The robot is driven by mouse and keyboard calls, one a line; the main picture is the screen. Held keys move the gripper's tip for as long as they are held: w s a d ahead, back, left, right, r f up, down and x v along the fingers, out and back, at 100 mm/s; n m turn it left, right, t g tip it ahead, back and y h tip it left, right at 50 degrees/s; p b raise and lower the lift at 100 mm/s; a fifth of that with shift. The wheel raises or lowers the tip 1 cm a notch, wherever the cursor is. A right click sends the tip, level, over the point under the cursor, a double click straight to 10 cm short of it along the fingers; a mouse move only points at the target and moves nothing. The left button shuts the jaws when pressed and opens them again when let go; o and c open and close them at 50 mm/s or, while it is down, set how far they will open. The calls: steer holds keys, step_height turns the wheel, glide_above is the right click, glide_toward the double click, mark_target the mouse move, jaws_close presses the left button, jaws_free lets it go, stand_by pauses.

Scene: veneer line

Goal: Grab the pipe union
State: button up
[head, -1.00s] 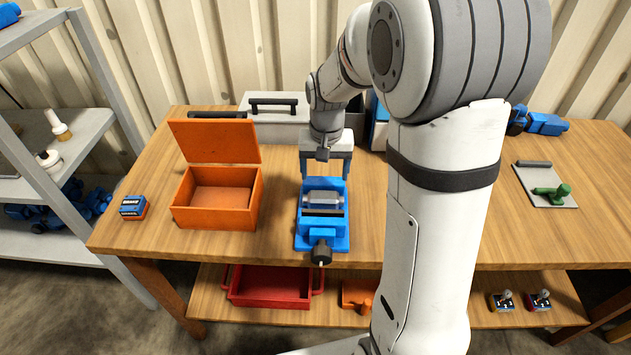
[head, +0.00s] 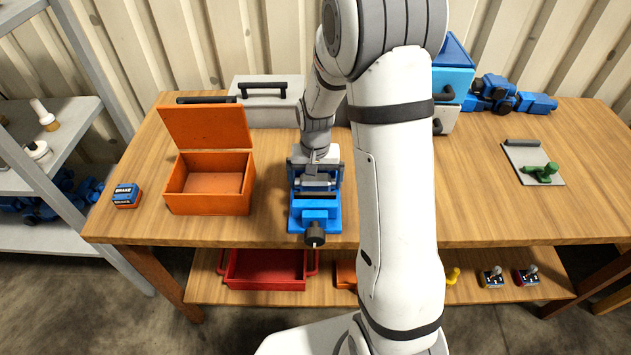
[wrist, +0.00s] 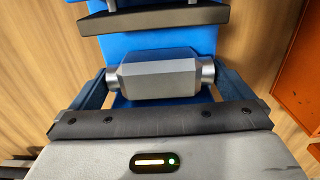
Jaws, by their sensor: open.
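The pipe union (head: 318,183) is a grey metal piece with a faceted middle and round ends. It lies crosswise on the blue vise (head: 315,216), and it also shows in the wrist view (wrist: 160,73). My gripper (head: 316,179) is open and low over the vise. In the wrist view my gripper's fingers (wrist: 157,86) stand at the two ends of the union, one on each side. I cannot tell whether they touch it. My gripper hides part of the vise's far end in the head view.
An open orange box (head: 209,205) stands left of the vise, with a blue and orange small box (head: 127,196) beyond it. A grey toolbox (head: 268,113) stands behind. A clipboard-like plate (head: 520,157) lies at the right. The table between is mostly clear.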

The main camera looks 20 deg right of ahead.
steer(key=c, duration=0.9)
steer(key=shift+o, duration=0.2)
steer(key=shift+r, duration=0.1)
